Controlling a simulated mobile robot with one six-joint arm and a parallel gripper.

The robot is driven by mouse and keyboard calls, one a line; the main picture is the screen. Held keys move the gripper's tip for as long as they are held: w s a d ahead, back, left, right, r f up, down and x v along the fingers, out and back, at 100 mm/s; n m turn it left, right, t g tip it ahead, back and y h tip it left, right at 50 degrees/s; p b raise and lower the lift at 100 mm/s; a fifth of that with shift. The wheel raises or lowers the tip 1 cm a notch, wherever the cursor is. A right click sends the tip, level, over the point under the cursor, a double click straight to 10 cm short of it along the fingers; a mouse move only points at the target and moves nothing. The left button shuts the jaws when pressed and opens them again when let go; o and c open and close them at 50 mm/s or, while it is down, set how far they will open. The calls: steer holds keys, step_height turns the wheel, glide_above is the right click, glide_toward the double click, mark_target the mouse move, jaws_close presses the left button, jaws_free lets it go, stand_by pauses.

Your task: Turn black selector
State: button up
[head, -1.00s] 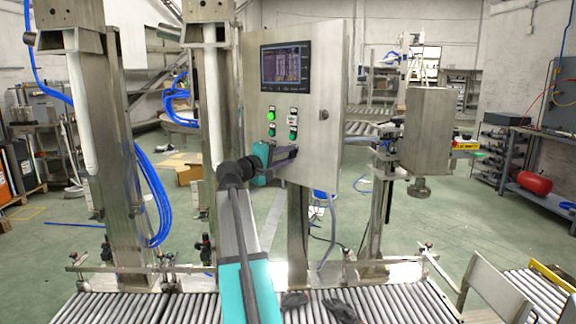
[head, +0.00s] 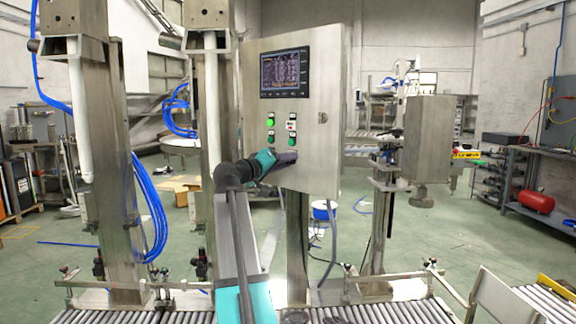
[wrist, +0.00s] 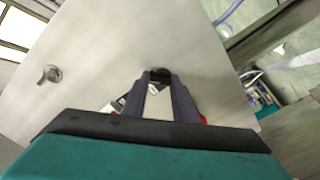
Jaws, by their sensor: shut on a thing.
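The black selector (wrist: 160,75) shows in the wrist view as a small dark knob on a bare metal face, between the tips of my gripper's (wrist: 160,80) two dark fingers. The fingers are shut on it, one on each side. In the head view my gripper (head: 294,156) reaches from the left to the lower part of the steel control cabinet (head: 322,165), just below the buttons. There the fingers hide the selector. Its exact angle is not clear in either view.
Green buttons (head: 270,122) sit above my gripper, under a dark screen (head: 285,72). A silver door lock (wrist: 50,74) sticks out of the cabinet. Steel columns (head: 95,170) stand to the left, and a roller conveyor (head: 380,313) runs along the front.

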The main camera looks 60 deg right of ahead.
steer(key=shift+s+f, duration=0.1)
steer(key=shift+f, duration=0.1)
steer(key=o, duration=1.1)
steer(key=shift+c, duration=0.2)
steer(key=shift+r, duration=0.1)
steer(key=w+a+p, duration=0.1)
steer(key=a, duration=1.2)
steer(key=shift+w+a, duration=0.4)
